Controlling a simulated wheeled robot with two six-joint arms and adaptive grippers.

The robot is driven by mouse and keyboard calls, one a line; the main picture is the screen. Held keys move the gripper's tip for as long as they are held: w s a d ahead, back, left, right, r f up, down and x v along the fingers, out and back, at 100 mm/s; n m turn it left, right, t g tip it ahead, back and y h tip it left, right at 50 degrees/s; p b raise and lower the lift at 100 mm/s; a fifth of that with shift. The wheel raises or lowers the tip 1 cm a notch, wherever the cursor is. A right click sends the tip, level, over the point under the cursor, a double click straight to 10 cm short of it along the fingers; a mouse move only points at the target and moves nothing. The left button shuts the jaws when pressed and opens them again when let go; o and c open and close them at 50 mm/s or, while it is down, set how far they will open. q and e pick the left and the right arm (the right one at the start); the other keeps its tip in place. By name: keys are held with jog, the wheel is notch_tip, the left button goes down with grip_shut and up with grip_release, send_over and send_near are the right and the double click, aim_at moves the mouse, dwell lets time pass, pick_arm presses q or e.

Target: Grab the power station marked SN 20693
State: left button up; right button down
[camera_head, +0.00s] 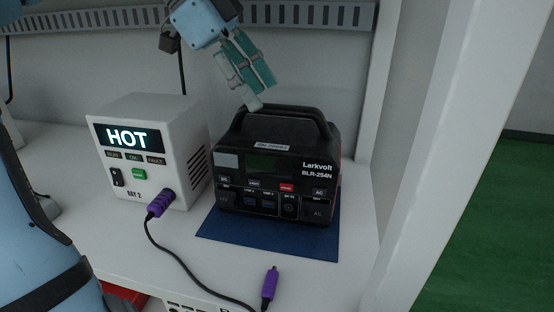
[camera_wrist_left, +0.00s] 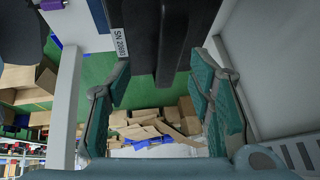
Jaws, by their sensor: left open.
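The black power station (camera_head: 272,170), printed Larkvolt BLR-254N, stands upright on a blue mat (camera_head: 318,246). A white label (camera_head: 273,147) on its upper front edge is small here; in the left wrist view the label (camera_wrist_left: 120,42) reads SN 20693. My left gripper (camera_head: 262,96) is open and empty, just above and behind the left part of the carry handle (camera_head: 285,112). In the left wrist view its two fingers (camera_wrist_left: 160,100) are spread apart, with the dark handle (camera_wrist_left: 172,45) coming down between them from the top. Contact cannot be told. My right gripper is not in view.
A white box (camera_head: 185,125) with a lit HOT display and BAT 2 label stands left of the station. A purple plug (camera_head: 160,203) sits in it; its cable runs to a loose purple plug (camera_head: 270,285) at the front. A white post (camera_head: 445,130) borders the right.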

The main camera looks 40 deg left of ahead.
aim_at(278, 106)
pick_arm(q)
jog(key=w+d+f, duration=0.1)
jog(key=f, duration=0.1)
jog(key=w+d+f, duration=0.1)
jog(key=w+f, duration=0.1)
jog(key=shift+w+d+f+b, duration=0.1)
jog(key=shift+w+d+b, duration=0.05)
jog(key=shift+w+b, duration=0.15)
jog(key=shift+f, duration=0.2)
jog(key=shift+s, duration=0.2)
jog(key=shift+w+d, duration=0.1)
jog(key=shift+w, duration=0.05)
grip_shut()
jog(key=shift+r, duration=0.15)
